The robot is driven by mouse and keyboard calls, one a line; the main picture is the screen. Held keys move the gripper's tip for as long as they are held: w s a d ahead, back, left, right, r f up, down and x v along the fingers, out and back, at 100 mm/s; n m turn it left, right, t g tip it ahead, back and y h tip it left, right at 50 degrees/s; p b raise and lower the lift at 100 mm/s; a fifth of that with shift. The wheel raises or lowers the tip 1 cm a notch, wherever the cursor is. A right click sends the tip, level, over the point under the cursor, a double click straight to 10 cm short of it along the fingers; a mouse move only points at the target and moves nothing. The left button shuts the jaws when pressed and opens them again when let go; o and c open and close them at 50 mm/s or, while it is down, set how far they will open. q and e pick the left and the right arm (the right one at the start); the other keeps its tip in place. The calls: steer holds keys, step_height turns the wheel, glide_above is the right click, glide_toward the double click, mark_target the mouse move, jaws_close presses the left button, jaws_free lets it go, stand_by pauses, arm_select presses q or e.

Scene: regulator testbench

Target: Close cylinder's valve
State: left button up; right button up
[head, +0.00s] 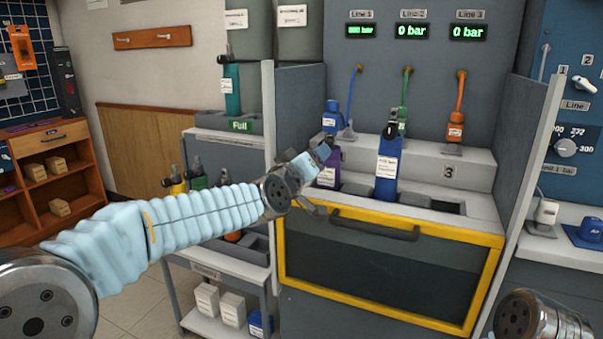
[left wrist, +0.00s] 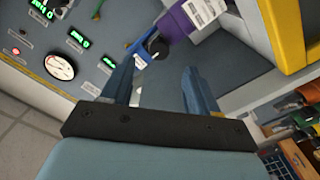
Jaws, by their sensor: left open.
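A purple cylinder (head: 329,170) with a white label stands in the bench's left slot, partly hidden behind my left gripper (head: 318,153). In the left wrist view the same purple cylinder (left wrist: 193,18) appears tilted, with a dark round valve knob (left wrist: 157,46) at its top. My left gripper (left wrist: 157,78) is open and empty. The knob lies just beyond its two fingers, roughly between them, and I cannot tell if they touch it. A blue cylinder (head: 388,170) stands in the middle slot. My right gripper is not in view.
Three hanging regulators, blue (head: 333,115), green (head: 402,122) and orange (head: 456,127), line the bench's back. Displays (head: 412,31) above read 0 bar for Lines 2 and 3; Line 1 is hard to read. A yellow-framed door (head: 390,265) is below. A side panel (head: 297,110) stands left.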

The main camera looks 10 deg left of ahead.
arm_select(q)
steer(key=v, duration=0.6)
steer(key=shift+s, duration=0.25)
step_height(320, 180, down, 20)
steer(key=w+m+g+y, duration=0.1)
steer(key=w+g, duration=0.1)
steer(key=g, duration=0.2)
steer(key=s+a+f+m+g+y, duration=0.1)
steer(key=s+a+f+g, duration=0.15)
steer(key=f, duration=0.85)
steer(key=s+a+f+g, duration=0.15)
steer(key=s+f, duration=0.25)
steer(key=f, duration=0.6)
steer(key=s+f+g, duration=0.8)
steer(key=s+f, duration=1.2)
steer(key=s, duration=0.5)
steer(key=shift+f+g+h, duration=0.25)
steer(key=shift+g+h, duration=0.05)
